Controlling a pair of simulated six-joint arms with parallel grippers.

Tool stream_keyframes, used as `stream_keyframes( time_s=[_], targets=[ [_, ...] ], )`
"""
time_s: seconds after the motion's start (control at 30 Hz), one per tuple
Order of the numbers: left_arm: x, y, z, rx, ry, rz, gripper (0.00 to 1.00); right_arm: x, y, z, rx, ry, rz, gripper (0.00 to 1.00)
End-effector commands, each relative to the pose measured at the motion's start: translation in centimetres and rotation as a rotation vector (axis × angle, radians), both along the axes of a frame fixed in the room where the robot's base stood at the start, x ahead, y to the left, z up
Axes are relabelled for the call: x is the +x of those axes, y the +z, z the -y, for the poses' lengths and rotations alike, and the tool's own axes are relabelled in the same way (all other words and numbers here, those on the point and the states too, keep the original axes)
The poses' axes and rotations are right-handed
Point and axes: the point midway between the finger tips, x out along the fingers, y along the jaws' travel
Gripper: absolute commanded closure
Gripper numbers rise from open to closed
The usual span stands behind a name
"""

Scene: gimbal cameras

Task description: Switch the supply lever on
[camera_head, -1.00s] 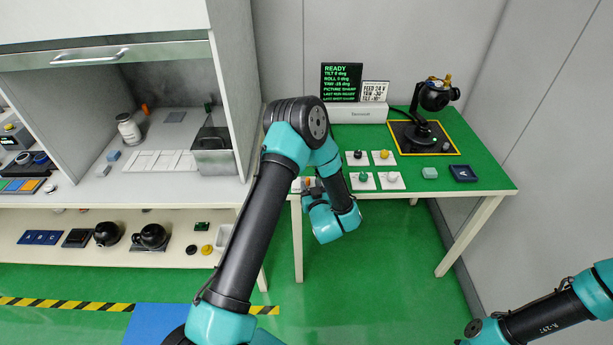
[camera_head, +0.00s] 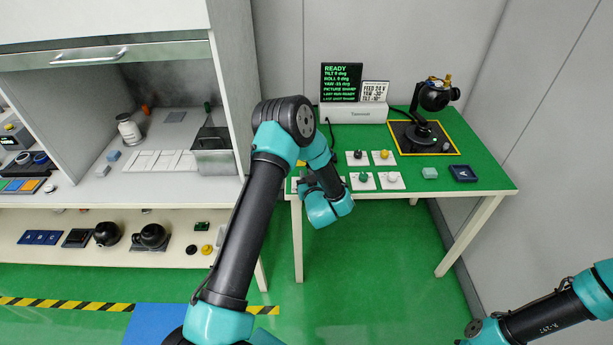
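I cannot make out the supply lever for certain. A pale plate edge (camera_head: 295,187) shows at the front left of the green table (camera_head: 455,145), mostly hidden by my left arm. A small yellow patch (camera_head: 301,163) shows just behind it. My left gripper (camera_head: 306,183) is at this front left corner, largely hidden by its own wrist; its fingers cannot be made out. My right arm is at the lower right, and its gripper is out of view.
White plates with a black knob (camera_head: 357,154), yellow knob (camera_head: 384,154), green knob (camera_head: 363,177) and white knob (camera_head: 392,177) lie right of my wrist. Behind stand a white terminal (camera_head: 357,115), a screen reading READY (camera_head: 341,82) and a black gimbal camera (camera_head: 434,97).

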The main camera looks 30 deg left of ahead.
Motion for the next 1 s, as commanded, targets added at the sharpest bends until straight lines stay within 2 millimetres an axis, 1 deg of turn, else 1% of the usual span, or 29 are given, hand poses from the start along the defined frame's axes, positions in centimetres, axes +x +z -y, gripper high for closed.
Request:
stream_keyframes(
  time_s=[0.03, 0.2, 0.37, 0.67, 0.9, 0.93, 1.0],
  targets=[
    [-0.01, -0.01, 0.01, 0.0, 0.0, 0.0, 0.85, 0.0, 0.0, 0.0, 0.0, 0.0, 0.0, 1.0],
    [-0.01, -0.01, 0.01, 0.0, 0.0, 0.0, 1.0, 0.0, 0.0, 0.0, 0.0, 0.0, 0.0, 1.0],
    [0.02, -0.01, 0.04, 0.0, 0.007, 0.0, 1.0, 0.0, 0.0, 0.0, 0.0, 0.0, 0.0, 1.0],
    [0.18, 0.01, 0.09, 0.001, 0.1, 0.001, 1.0, 0.0, 0.0, 0.0, 0.0, 0.0, 0.0, 1.0],
    [0.17, 0.01, 0.08, 0.001, 0.102, 0.001, 1.0, 0.0, 0.0, 0.0, 0.0, 0.0, 0.0, 1.0],
    [0.17, 0.01, 0.08, 0.001, 0.102, 0.001, 0.8, 0.0, 0.0, 0.0, 0.0, 0.0, 0.0, 1.0],
    [0.17, 0.01, 0.08, 0.0, 0.102, 0.0, 0.74, 0.0, 0.0, 0.0, 0.0, 0.0, 0.0, 1.0]
  ],
)
